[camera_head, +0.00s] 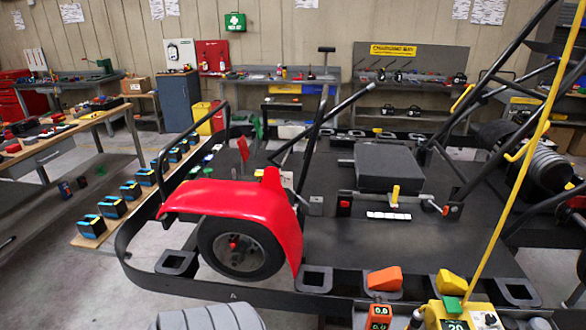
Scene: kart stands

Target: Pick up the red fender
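The red fender (237,200) sits over the black wheel (241,247) at the front left of the kart frame. It curves over the top of the wheel and down its right side. Neither of my grippers shows in the head view, so nothing is seen touching the fender.
A black bumper rail (122,240) curves around the kart's left end. Black tubes (313,130) rise behind the fender. A black seat block (388,168) is right of it. Blue-black boxes (112,207) line the left board. A yellow hose (507,205) hangs at right.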

